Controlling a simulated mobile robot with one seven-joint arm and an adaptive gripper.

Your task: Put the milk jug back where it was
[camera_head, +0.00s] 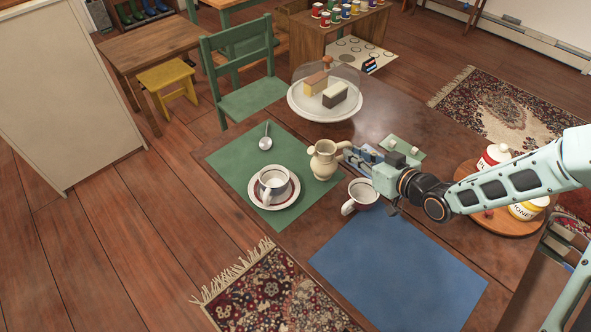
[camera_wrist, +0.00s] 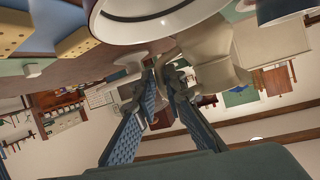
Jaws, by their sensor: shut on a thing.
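The cream milk jug (camera_head: 323,160) is upright at the right edge of the green placemat (camera_head: 235,160). My gripper (camera_head: 346,157) comes from the right and is shut on the jug's handle side. I cannot tell whether the jug's base touches the table. In the wrist view my gripper's fingers (camera_wrist: 165,75) close together, with a pale cream surface (camera_wrist: 210,48), likely the jug, just beyond them. The jug's right side is partly hidden by the fingers.
A cup on a saucer (camera_head: 288,199) stands on the green placemat. A white mug (camera_head: 350,205) is close below my gripper, near the blue placemat (camera_head: 400,275). A domed cake stand (camera_head: 297,108) is behind the jug. A round wooden board with jars (camera_head: 475,170) is at right.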

